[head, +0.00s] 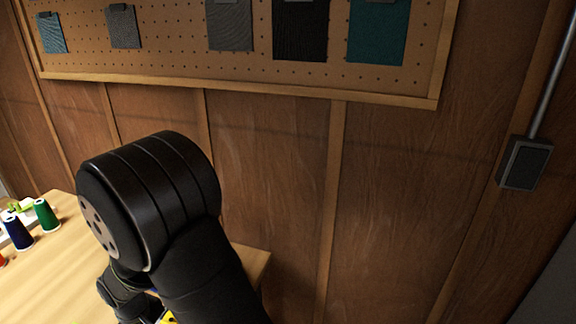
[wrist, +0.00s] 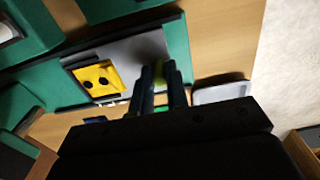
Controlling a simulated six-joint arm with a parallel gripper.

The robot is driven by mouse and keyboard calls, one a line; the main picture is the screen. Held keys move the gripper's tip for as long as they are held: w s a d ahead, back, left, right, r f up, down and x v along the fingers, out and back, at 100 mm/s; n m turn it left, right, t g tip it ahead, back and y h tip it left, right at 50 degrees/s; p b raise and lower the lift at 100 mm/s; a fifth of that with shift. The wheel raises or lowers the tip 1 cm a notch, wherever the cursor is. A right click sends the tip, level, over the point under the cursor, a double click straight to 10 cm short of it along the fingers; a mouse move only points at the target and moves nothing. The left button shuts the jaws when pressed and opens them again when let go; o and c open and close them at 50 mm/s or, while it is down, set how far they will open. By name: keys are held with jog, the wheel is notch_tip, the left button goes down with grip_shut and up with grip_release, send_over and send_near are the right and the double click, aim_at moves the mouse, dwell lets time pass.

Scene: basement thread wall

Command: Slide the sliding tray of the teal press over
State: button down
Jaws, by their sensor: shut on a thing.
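In the wrist view the teal press shows as a dark green base (wrist: 179,45) with teal blocks at the upper left. A grey plate (wrist: 130,48), seemingly the sliding tray, lies on the base and carries a yellow block (wrist: 98,81) with dark round holes. My gripper (wrist: 159,72) is over the plate's right part, right of the yellow block. Its dark fingers are shut on a small yellow-green piece, seemingly a handle of the tray, mostly hidden between them. In the head view my arm hides the press; only a yellow bit shows at the bottom.
In the head view, a dark blue spool (head: 18,233) and a green spool (head: 46,215) stand at the table's left. A pegboard (head: 275,70) with fabric swatches hangs on the wooden wall behind. In the wrist view, a light grey rounded piece (wrist: 222,93) lies right of the base.

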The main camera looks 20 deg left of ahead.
jog(key=shift+s, duration=1.9)
jog(key=c, duration=1.4)
grip_release()
jog(key=shift+r, duration=0.1)
jog(key=shift+r, duration=2.95)
notch_tip(320, 180, up, 4)
jog(key=shift+f, duration=0.1)
